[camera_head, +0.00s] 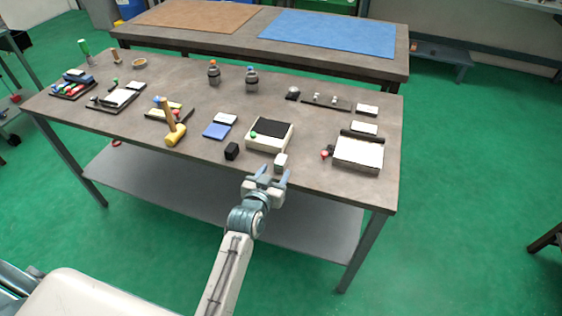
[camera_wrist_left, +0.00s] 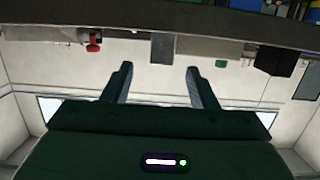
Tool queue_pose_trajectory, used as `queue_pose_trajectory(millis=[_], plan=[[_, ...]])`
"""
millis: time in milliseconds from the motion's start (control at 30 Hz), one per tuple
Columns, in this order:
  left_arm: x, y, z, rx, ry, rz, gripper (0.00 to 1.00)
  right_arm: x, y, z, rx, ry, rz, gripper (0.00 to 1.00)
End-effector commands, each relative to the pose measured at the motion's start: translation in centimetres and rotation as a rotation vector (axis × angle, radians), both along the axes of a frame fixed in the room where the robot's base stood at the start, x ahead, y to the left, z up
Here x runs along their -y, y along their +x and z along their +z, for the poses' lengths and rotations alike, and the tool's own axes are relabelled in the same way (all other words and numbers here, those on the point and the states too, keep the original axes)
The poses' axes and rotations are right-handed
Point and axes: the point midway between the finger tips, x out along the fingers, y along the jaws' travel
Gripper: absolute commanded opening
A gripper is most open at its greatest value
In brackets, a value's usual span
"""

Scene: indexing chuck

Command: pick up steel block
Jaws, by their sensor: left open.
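The steel block (camera_head: 281,161) is a small pale grey block standing upright near the table's front edge in the head view. In the left wrist view, which looks upside down, a grey block (camera_wrist_left: 164,47) that appears to be it shows just beyond and between the fingertips. My left gripper (camera_head: 275,174) is open and empty, just in front of the block at the table's front edge. Its two fingers also show spread apart in the left wrist view (camera_wrist_left: 159,70). I cannot tell the exact gap to the block. My right gripper is not in view.
A white box with a black top and green knob (camera_head: 270,134) stands just behind the block. A black block (camera_head: 232,151) is to its left. A white-topped fixture (camera_head: 358,152) with a red knob (camera_head: 326,153) is to its right.

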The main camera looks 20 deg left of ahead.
Motion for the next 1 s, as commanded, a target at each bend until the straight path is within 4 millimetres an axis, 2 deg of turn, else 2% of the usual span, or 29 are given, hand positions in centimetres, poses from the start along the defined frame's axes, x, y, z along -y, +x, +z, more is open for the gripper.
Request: queue_pose_trajectory(millis=[100, 267, 467, 600, 900, 1000], plan=[[0.0, 1.4, -0.2, -0.001, 0.002, 0.0, 0.53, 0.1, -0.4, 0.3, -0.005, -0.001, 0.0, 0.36], [0.0, 2.4, -0.4, -0.001, 0.001, 0.0, 0.53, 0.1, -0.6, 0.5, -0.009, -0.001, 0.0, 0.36], [0.0, 5.1, -0.8, -0.003, 0.002, 0.0, 0.53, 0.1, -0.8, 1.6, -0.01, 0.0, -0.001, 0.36], [0.0, 6.6, -1.3, -0.002, 0.001, 0.0, 0.53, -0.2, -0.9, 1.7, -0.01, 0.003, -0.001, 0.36], [0.0, 6.9, -1.5, -0.002, 0.0, 0.0, 0.53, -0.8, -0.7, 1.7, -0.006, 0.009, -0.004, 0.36], [0.0, 6.9, -1.5, -0.002, 0.001, 0.0, 0.35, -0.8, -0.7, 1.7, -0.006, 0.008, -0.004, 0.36]])
